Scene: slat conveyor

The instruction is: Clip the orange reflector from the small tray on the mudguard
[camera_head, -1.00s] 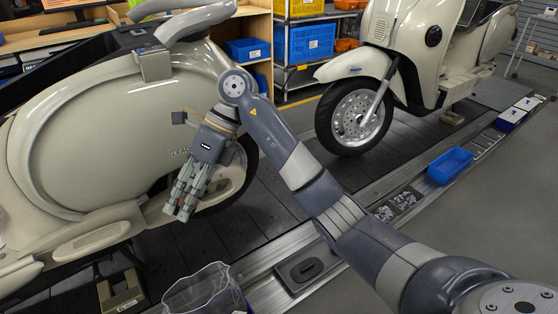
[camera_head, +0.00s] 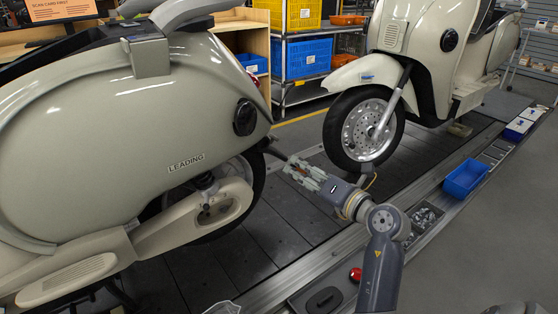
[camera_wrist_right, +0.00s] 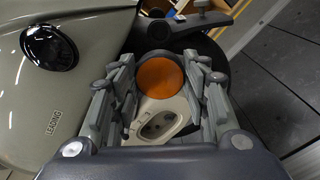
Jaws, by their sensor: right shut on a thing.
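My right gripper (camera_head: 292,166) is shut on the orange reflector (camera_wrist_right: 160,77), a round disc between its fingers in the right wrist view. Behind the tail of the left scooter (camera_head: 110,120), the dark mudguard (camera_head: 274,150) juts out, with the gripper just to its right. In the right wrist view the dark mudguard (camera_wrist_right: 213,58) lies beyond the reflector, partly hidden by the fingers. I cannot tell whether they touch. The small dark tray (camera_head: 299,300) lies on the conveyor edge at the bottom of the head view. My left gripper is not in view.
A second scooter (camera_head: 405,40) stands behind to the right. A red knob (camera_head: 355,274) sits near the small tray. A blue bin (camera_head: 466,178) and a tray of small parts (camera_head: 424,219) line the conveyor edge. The slat floor (camera_head: 262,235) below the gripper is clear.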

